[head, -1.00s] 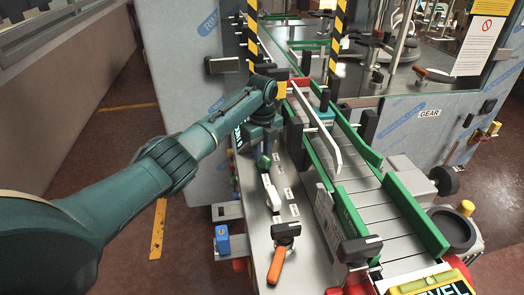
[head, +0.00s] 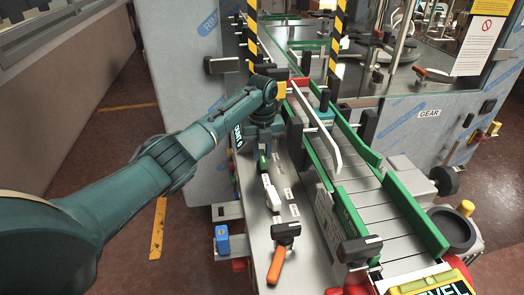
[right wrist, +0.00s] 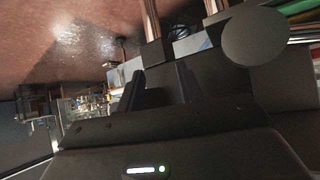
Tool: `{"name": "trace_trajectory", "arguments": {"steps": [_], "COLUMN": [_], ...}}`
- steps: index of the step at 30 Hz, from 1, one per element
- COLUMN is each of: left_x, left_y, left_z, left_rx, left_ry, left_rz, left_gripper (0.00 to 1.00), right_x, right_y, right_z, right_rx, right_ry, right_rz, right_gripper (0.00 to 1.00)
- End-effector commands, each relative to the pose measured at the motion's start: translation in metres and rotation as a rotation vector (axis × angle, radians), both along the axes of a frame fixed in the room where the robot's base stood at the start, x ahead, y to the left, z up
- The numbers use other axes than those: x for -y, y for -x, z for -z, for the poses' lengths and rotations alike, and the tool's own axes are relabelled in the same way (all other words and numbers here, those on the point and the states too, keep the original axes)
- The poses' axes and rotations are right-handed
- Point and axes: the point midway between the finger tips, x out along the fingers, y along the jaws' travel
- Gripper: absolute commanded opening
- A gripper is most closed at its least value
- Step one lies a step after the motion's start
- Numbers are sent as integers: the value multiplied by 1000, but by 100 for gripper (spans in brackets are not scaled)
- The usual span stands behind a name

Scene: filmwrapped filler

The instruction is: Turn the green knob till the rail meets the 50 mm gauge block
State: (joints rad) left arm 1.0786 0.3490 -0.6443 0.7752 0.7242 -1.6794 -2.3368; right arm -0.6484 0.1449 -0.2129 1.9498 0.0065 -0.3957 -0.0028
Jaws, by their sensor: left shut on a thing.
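The green knob (head: 263,163) sits on the grey side plate of the conveyor in the head view, mostly hidden under my left gripper (head: 262,148). My left gripper points down and is shut on the green knob; its fingertips are hard to make out. The white rail (head: 318,127) runs lengthwise above the conveyor belt. A teal block (head: 326,117) stands on the belt beside the rail; I cannot tell whether it is the 50 mm gauge block or whether they touch. My right gripper (right wrist: 159,80) is open and empty in the right wrist view.
A white lever knob (head: 271,193) and a black clamp with an orange handle (head: 282,242) stand nearer on the same plate. A blue block (head: 222,240) sits on a bracket at the left. Green guides (head: 415,212) edge the belt. The floor at left is clear.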

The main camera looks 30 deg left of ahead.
Motion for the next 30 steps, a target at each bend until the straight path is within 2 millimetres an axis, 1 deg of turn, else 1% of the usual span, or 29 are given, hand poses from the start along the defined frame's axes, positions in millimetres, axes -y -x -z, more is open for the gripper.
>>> {"name": "trace_trajectory", "arguments": {"steps": [1,8,9,17,25,28,30], "left_x": [0,0,0,0,0,0,0], "left_y": [-2,-2,-2,-1,-1,-1,-1], "left_z": [-3,-3,-3,-1,-2,-10,-21], "left_rx": [6,6,6,4,2,3,6], "left_ry": [0,0,0,0,0,0,1], "left_rz": [1,-1,-1,-1,-1,-1,-1], "left_gripper": [0,0,21,42,42,42,42], "right_x": [0,0,0,0,0,0,0], "right_y": [0,0,0,0,0,0,0], "right_z": [0,0,0,0,0,2,4], "right_rx": [0,0,0,0,0,0,1], "right_ry": [0,0,0,0,0,0,-1], "right_rz": [0,0,0,0,0,0,1], "right_gripper": [36,36,36,36,36,36,36]}}
